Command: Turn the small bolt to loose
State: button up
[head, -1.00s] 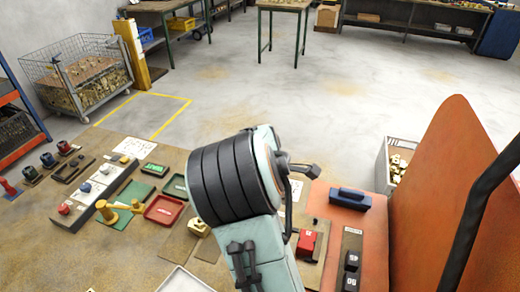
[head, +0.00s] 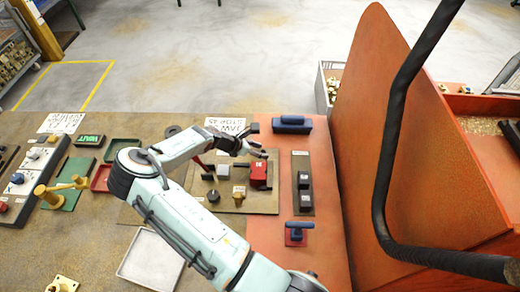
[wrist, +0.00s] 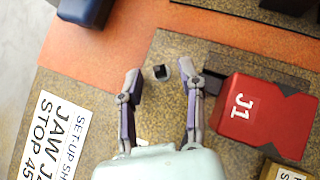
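A small dark square-headed bolt (wrist: 159,72) stands on the brown board and shows between my fingertips in the wrist view. My gripper (wrist: 158,82) is open, one finger on each side of the bolt, with gaps to both. I cannot tell its height above the bolt. In the head view my gripper (head: 258,150) is over the far edge of the fixture board (head: 235,203), and I cannot make out the bolt there. A red block marked J1 (wrist: 262,118) is right of the fingers; it also shows in the head view (head: 258,174).
A white label (wrist: 55,130) with "JAW" and "STOP 45" lies left of the fingers. A tall orange panel (head: 400,130) rises at right. A white tray (head: 150,262) lies in front.

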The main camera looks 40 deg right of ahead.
jog(key=shift+d+f, duration=0.1)
grip_shut()
jog(key=shift+s+n+t, duration=0.1)
jog(key=shift+n+t, duration=0.2)
jog(key=shift+n, duration=0.1)
jog(key=n+t, duration=0.1)
jog(key=n, duration=0.1)
jog(key=n+t, duration=0.3)
jog(key=shift+s+n, duration=0.3)
jog(key=shift+s, duration=0.05)
jog(key=n+t+y, duration=0.1)
jog(key=n+t, duration=0.2)
jog(key=n, duration=0.1)
jog(key=shift+s+d+n+t+y, duration=0.15)
jog(key=shift+n+t+y, duration=0.25)
jog(key=shift+n, duration=0.3)
grip_release()
